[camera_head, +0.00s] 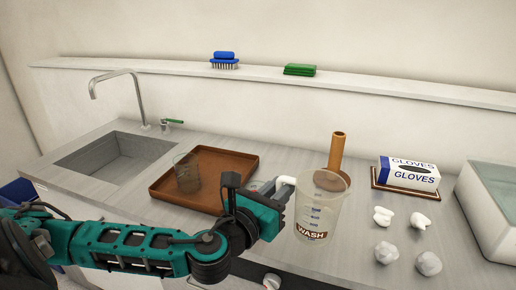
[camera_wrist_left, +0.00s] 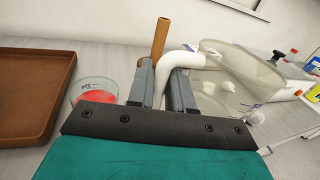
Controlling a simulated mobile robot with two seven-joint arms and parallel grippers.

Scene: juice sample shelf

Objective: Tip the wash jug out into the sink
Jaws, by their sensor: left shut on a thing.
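The wash jug (camera_head: 318,215) is a clear, upright beaker with a WASH label and a white handle, right of centre in the head view. My left gripper (camera_head: 283,189) is shut on its handle from the left. In the left wrist view the white handle (camera_wrist_left: 178,68) passes between the fingers (camera_wrist_left: 163,88), and the jug's clear body (camera_wrist_left: 238,72) is to the right. I cannot tell whether its base touches the counter. The grey sink (camera_head: 112,162) is set in the counter at the left, and its visible basin looks empty. My right gripper is not in view.
A brown tray (camera_head: 226,160) holding a clear beaker (camera_head: 187,174) lies between sink and jug. A dish with red contents (camera_wrist_left: 95,92) stands beside it. A brown upright cylinder (camera_head: 337,150) is behind the jug. The tap (camera_head: 142,98) arches over the sink. Crumpled white pieces (camera_head: 386,252) lie right.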

